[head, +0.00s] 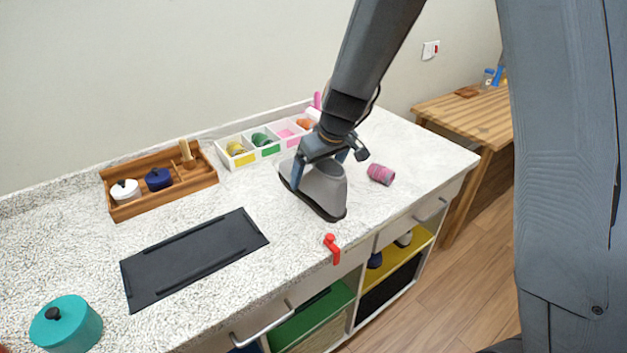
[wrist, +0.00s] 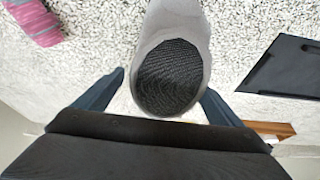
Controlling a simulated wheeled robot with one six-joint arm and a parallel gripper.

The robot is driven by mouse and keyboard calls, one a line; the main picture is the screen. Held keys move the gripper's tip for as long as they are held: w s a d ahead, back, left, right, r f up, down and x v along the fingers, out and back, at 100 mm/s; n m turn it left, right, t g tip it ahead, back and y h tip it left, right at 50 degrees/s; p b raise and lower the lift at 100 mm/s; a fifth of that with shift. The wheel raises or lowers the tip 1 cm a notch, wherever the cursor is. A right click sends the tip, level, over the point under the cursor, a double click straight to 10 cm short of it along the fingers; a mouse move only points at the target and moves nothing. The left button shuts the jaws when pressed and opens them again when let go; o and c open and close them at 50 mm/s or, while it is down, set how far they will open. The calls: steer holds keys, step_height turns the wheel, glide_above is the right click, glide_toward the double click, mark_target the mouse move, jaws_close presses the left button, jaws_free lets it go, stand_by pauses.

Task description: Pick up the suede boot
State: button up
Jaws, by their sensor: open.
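The grey suede boot (head: 324,185) with a dark sole stands on the speckled white counter, in the middle of the head view. In the wrist view the boot (wrist: 176,25) is seen from above, with its dark ribbed opening towards me. My gripper (head: 328,163) is over the top of the boot, with its fingers spread apart. In the wrist view my gripper (wrist: 162,90) has one finger on each side of the boot's opening. A gap shows at the left finger; whether the right finger touches the boot, I cannot tell.
A pink and purple roll (head: 381,174) lies right of the boot, and a red object (head: 332,247) sits at the counter's front edge. A white divided tray (head: 228,160) is behind. A black tray (head: 140,291) and a wooden tray (head: 203,183) are left.

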steer(key=shift+x, duration=1.45)
steer(key=shift+a, duration=0.1)
steer(key=c, duration=1.3)
steer(key=shift+r, duration=0.1)
steer(key=shift+c, duration=0.8)
